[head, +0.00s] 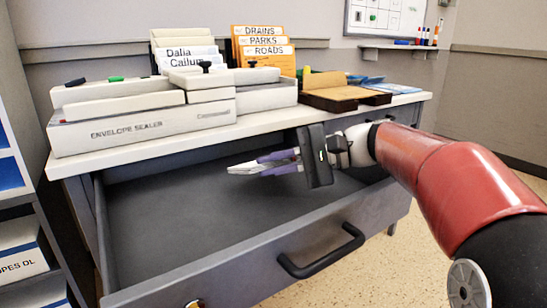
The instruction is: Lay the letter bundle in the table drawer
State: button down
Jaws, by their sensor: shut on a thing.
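The table drawer (165,225) is pulled open under the white tabletop, and its dark floor looks bare where I can see it. My gripper (273,162) reaches in from the right, over the drawer's opening and just in front of the table edge. Its purple fingers are shut on a small flat whitish thing, which I take as the letter bundle (242,168). The bundle points left, apparently above the drawer floor; its exact height is hard to tell. The fingers hide part of it.
The drawer front has a black handle (322,252). On the tabletop (270,120) stand a white envelope sealer (145,125), upright orange folders (264,50), white name cards (188,55) and a brown box (340,92). A shelf unit (20,205) stands close at the left.

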dwell(0.4)
jog(key=c, duration=1.4)
grip_release()
jog(key=p+v, duration=0.1)
jog(key=v, duration=0.6)
jog(key=shift+d, duration=0.4)
jog(key=shift+r+p, duration=0.15)
jog(key=shift+p, duration=0.2)
